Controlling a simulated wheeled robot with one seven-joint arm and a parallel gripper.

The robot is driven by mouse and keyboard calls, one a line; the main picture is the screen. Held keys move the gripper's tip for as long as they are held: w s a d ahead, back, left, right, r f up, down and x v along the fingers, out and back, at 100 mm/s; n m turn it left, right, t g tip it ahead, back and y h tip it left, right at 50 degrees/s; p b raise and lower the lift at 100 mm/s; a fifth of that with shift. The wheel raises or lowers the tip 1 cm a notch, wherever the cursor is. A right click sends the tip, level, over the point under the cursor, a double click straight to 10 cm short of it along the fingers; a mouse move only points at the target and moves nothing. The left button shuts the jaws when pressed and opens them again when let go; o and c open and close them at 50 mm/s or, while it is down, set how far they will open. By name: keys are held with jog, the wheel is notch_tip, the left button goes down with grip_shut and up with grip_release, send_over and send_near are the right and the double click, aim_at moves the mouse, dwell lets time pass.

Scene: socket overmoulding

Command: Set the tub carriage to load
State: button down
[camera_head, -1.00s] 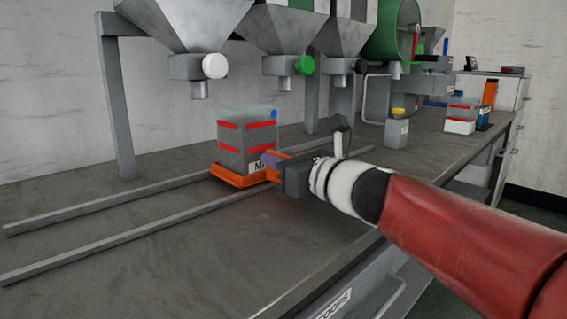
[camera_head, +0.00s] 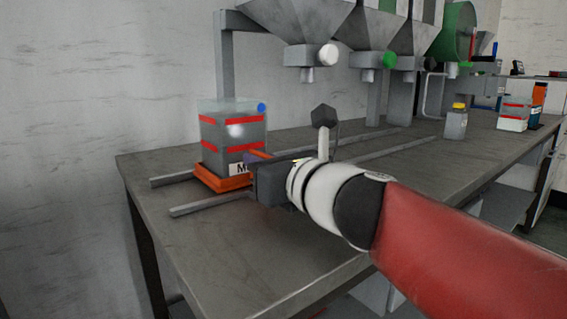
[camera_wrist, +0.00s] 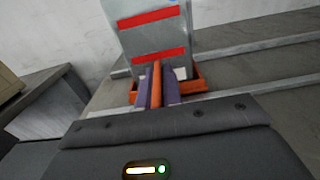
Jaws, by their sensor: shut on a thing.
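The orange tub carriage (camera_head: 222,180) sits on the two rails near their left end. A clear grey tub (camera_head: 232,132) with two red bands, a blue dot and a partly covered label stands upright on it. My gripper (camera_head: 257,156) reaches in from the right at the front of the carriage. In the wrist view my purple-grey fingers (camera_wrist: 158,88) are shut on the carriage's upright orange handle (camera_wrist: 156,82). The carriage's orange rim (camera_wrist: 197,85) shows behind them, below the tub (camera_wrist: 150,32). My gripper hides part of the carriage's front right.
The near rail (camera_head: 197,207) and far rail (camera_head: 172,180) run back right under several hoppers. The first hopper (camera_head: 300,22), with a white knob, is right of the tub. A yellow-capped bottle (camera_head: 456,124) stands farther right. The bench's left edge is close to the rail ends.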

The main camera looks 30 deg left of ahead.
jog(key=shift+s+a+b, duration=0.1)
jog(key=shift+s+a, duration=0.25)
jog(key=shift+s, duration=0.45)
jog(key=shift+s+a+b, duration=0.15)
jog(key=shift+s+a, duration=0.15)
jog(key=shift+s, duration=0.5)
jog(key=shift+s+a+b, duration=0.1)
jog(key=shift+s+a, duration=0.25)
jog(key=shift+s, duration=0.45)
jog(key=shift+s, duration=0.1)
jog(key=c, duration=1.6)
grip_release()
jog(key=shift+a, duration=0.1)
jog(key=shift+o, duration=0.2)
jog(key=p+v, duration=0.1)
jog(key=v, duration=0.7)
